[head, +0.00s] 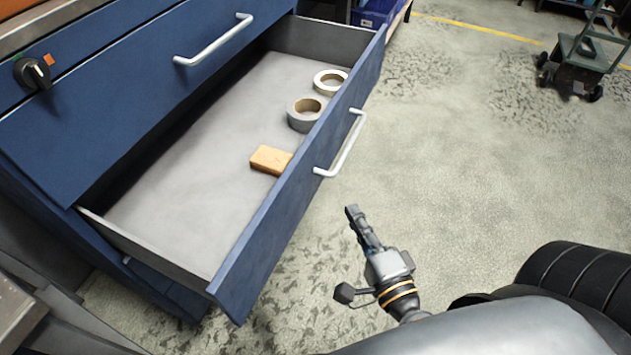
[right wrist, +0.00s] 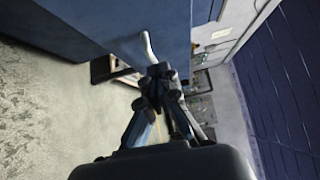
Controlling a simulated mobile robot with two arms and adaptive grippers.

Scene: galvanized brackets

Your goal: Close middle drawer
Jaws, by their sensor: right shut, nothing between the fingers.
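The middle drawer (head: 292,190) is blue with a grey inside and stands pulled out from the blue cabinet. Its pale bar handle (head: 343,147) is on the outer face. The drawer holds two tape rolls, one white (head: 330,82) and one grey (head: 305,114), and a tan block (head: 270,159). My right gripper (head: 352,211) is shut and empty, in front of the drawer face and below the handle in the head view, apart from it. In the right wrist view my right gripper (right wrist: 159,72) shows near a blue face with a pale handle (right wrist: 147,46). My left gripper is not in view.
A closed upper drawer (head: 120,95) with its own handle (head: 214,42) sits above. A knob (head: 32,73) is on the cabinet's panel. A cart (head: 580,55) stands at the back right. The floor in front of the drawer is clear.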

